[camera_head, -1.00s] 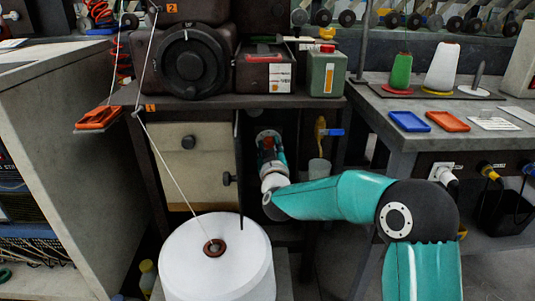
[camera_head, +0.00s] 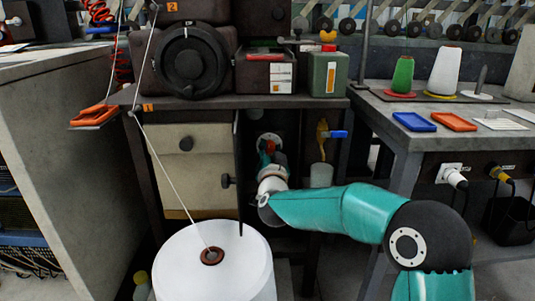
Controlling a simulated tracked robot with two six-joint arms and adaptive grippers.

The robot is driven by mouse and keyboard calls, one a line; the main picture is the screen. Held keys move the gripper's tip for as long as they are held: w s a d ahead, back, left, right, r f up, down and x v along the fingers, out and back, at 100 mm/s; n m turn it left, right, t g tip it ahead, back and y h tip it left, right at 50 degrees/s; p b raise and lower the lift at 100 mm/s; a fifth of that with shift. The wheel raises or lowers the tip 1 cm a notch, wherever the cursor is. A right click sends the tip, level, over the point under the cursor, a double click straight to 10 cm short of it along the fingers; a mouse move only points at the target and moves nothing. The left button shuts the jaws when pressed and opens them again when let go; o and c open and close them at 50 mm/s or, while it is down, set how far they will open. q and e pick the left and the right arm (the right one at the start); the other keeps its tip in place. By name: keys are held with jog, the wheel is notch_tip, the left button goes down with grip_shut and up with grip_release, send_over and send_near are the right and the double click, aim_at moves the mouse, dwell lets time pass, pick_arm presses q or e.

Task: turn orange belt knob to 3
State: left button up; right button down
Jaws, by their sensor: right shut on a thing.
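The orange-red belt knob (camera_head: 270,147) sits on a pale round plate (camera_head: 267,137) in the dark opening under the bench, and only a small part of it shows. My right gripper (camera_head: 268,154) reaches into this opening and is shut on the knob. Its fingers are small and partly hidden by my own wrist and the shadow. The scale marks and the knob's pointer are too small to read. My left gripper is not in view.
A large white thread cone (camera_head: 185,263) stands in front, its thread running up to the guides. A cream door (camera_head: 190,150) is left of the opening.

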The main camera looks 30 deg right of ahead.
jog(key=shift+w+a+f, duration=0.1)
jog(key=shift+a, duration=0.15)
jog(key=c, duration=0.8)
grip_release()
jog(key=shift+w+f, duration=0.1)
jog(key=shift+d, duration=0.15)
jog(key=v, duration=1.2)
